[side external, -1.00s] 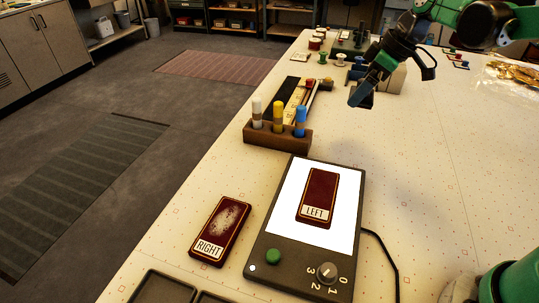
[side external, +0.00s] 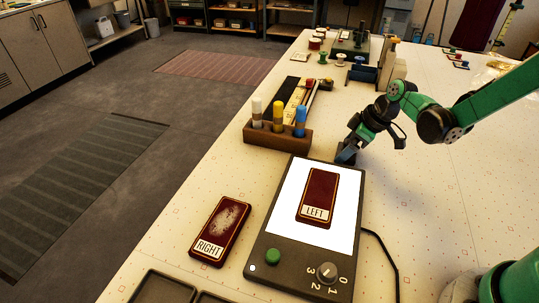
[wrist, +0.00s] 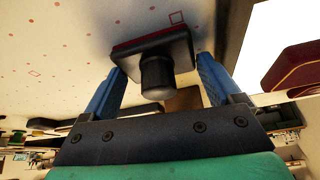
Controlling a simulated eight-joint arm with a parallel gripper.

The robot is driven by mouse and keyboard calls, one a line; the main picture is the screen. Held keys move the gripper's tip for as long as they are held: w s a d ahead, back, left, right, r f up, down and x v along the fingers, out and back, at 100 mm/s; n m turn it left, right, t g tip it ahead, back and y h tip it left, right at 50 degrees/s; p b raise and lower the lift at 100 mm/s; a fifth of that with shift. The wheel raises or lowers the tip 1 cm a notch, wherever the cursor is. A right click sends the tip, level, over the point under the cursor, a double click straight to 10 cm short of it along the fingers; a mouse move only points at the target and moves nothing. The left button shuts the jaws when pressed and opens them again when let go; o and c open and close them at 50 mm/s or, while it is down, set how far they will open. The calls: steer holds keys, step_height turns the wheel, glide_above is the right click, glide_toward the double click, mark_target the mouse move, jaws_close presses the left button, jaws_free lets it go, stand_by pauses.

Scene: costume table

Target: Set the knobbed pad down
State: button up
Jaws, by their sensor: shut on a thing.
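The knobbed pad (wrist: 150,50) shows in the wrist view as a dark block with a black knob and a red edge. My gripper (wrist: 160,75) is shut on it, with a blue finger at each side and the knob pointing towards the wrist camera. In the side view my gripper (side external: 346,156) is low over the table, just beyond the top right corner of the lit panel (side external: 290,190). The pad is hard to make out there. I cannot tell whether it touches the table.
A maroon LEFT plaque (side external: 318,190) lies on the lit panel. A RIGHT plaque (side external: 220,228) with a pale worn patch lies left of it. A wooden holder (side external: 277,137) with several marker pens stands left of my gripper. The table (side external: 430,190) at the right is mostly clear.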

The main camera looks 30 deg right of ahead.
steer(key=shift+f, duration=0.1)
steer(key=o, duration=1.2)
steer(key=shift+o, duration=0.2)
steer(key=v, duration=1.2)
steer(key=s+a+r+m+t+h, duration=0.2)
steer(key=s+a+m+t, duration=0.1)
steer(key=s+a+m, duration=0.3)
steer(key=shift+s+a+r+m+h, duration=0.35)
steer(key=shift+s+m, duration=0.25)
steer(key=shift+s, duration=0.5)
steer(key=shift+f, duration=0.1)
